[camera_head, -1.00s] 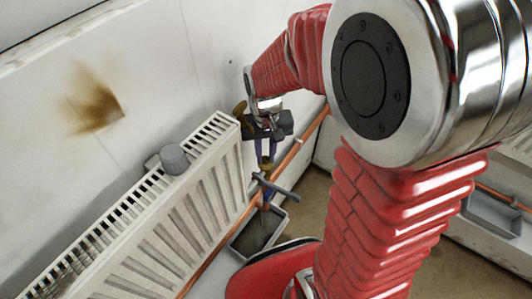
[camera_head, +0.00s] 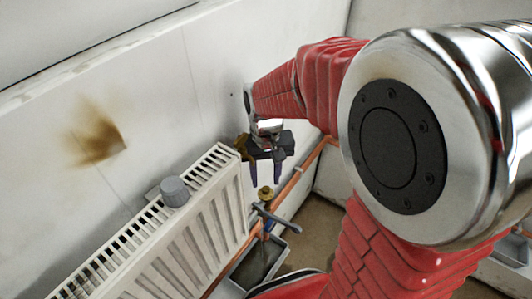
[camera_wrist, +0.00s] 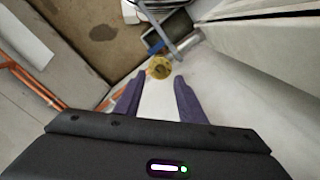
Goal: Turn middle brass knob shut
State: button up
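The brass knob (camera_head: 265,193) sits at the lower right end of the radiator, on the pipework above a grey tray. It also shows in the wrist view (camera_wrist: 159,68), beyond my fingertips. My gripper (camera_head: 266,176) is above the knob with its two purple fingers pointing down. The fingers are apart with nothing between them, and the wrist view (camera_wrist: 160,82) shows the same gap. The knob's markings are too small to read, so I cannot tell how far it is turned.
A white radiator (camera_head: 170,230) with a grey cap (camera_head: 174,191) stands left of my gripper against the wall. A grey lever (camera_head: 275,218) sticks out just below the knob. A copper pipe (camera_head: 305,165) runs along the wall. A grey tray (camera_head: 262,262) lies on the floor below.

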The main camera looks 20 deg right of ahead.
aim_at(266, 188)
notch_tip(266, 188, up, 10)
jog(key=shift+r, duration=0.2)
dwell(0.6)
jog(key=s+r+n+t, duration=0.1)
jog(key=s+t, duration=0.1)
jog(key=s, duration=0.3)
jog(key=s+r+n+t, duration=0.1)
jog(key=s+r+t, duration=0.1)
jog(key=s, duration=0.4)
jog(key=shift+s+a+r+t, duration=0.25)
jog(key=shift+s+r+t, duration=0.05)
jog(key=shift+t, duration=0.5)
